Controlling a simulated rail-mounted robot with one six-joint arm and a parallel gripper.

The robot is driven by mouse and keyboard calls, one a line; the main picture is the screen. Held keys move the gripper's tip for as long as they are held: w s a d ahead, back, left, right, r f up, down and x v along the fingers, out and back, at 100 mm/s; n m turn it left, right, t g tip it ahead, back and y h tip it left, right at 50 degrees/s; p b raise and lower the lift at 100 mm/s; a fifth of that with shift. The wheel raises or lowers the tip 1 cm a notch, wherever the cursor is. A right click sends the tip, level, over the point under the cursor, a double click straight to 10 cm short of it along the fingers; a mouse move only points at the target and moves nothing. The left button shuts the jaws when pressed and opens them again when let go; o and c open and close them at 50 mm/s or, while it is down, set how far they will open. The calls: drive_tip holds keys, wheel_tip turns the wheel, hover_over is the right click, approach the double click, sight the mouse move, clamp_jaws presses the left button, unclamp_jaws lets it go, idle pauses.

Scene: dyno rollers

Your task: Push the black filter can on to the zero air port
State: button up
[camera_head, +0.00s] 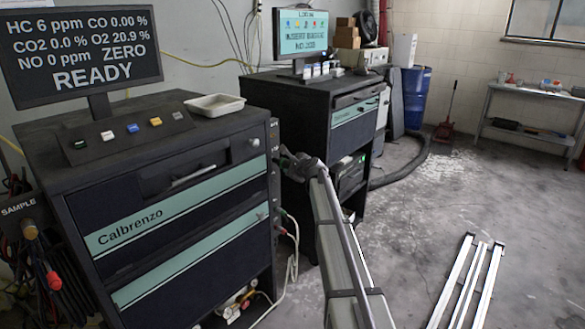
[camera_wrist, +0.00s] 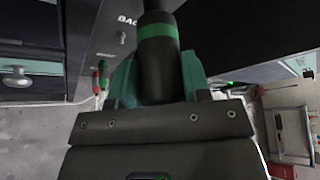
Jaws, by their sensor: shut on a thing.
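The black filter can (camera_wrist: 158,75), with a green band near its far end, stands between the green finger pads of my gripper (camera_wrist: 157,88) in the wrist view. My gripper is shut on it. A narrower dark part (camera_wrist: 162,6) shows beyond the band at the top edge; I cannot tell whether it belongs to the can or to a port. In the head view my gripper (camera_head: 300,165) is beside the right side panel of the Calbrenzo cabinet (camera_head: 170,230). The zero air port cannot be made out, and whether the can touches it is unclear.
The analyser screen (camera_head: 80,47) reads ZERO READY. A white tray (camera_head: 214,105) lies on the cabinet top. A second dark cabinet (camera_head: 310,110) stands close behind my gripper. Hoses (camera_head: 290,262) hang below the side panel. Open floor lies right, with metal rails (camera_head: 465,283).

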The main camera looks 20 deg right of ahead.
drive_tip(key=shift+w, duration=0.1)
drive_tip(key=o, duration=1)
drive_tip(key=p+v, duration=0.3)
drive_tip(key=v, duration=0.7)
drive_tip(key=shift+s+r+p, duration=0.1)
drive_tip(key=shift+s+p, duration=0.25)
drive_tip(key=shift+s, duration=0.05)
